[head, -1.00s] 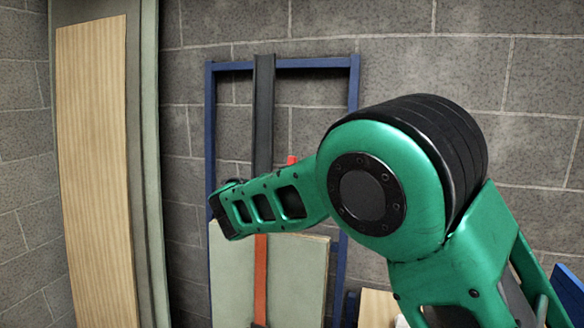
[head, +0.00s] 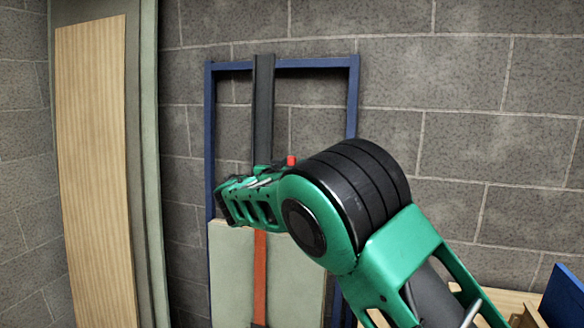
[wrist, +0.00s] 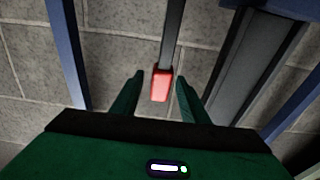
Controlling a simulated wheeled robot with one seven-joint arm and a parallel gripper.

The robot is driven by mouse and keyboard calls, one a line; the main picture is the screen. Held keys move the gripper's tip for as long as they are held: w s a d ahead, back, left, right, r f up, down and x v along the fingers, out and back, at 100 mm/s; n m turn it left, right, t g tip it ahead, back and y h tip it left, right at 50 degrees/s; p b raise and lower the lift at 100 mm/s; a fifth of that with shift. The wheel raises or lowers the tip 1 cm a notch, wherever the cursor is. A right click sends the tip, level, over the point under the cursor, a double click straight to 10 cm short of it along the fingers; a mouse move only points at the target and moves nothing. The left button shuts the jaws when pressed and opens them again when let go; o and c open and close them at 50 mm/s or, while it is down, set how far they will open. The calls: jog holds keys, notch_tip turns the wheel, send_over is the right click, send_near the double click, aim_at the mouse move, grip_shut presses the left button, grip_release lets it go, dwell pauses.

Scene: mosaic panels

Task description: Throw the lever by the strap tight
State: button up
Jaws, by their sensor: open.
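The lever shows in the wrist view as a bright red grip (wrist: 161,86) on a thin dark stem. Its red tip (head: 291,160) also shows just above my arm in the head view; my arm hides the rest. My gripper (wrist: 158,79) is open, with one finger on each side of the red grip and visible gaps to both. An orange-red strap (head: 260,275) runs vertically below a dark upright (head: 263,100) in the head view. My gripper's fingers cannot be made out in the head view.
A blue frame (head: 352,100) stands against the grey block wall around the dark upright. A pale green board (head: 228,270) is behind the strap. A tall wooden panel (head: 95,170) leans at the left. Blue and wooden pieces (head: 566,295) lie at the lower right.

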jog(key=shift+w+d, duration=0.1)
jog(key=shift+w, duration=0.2)
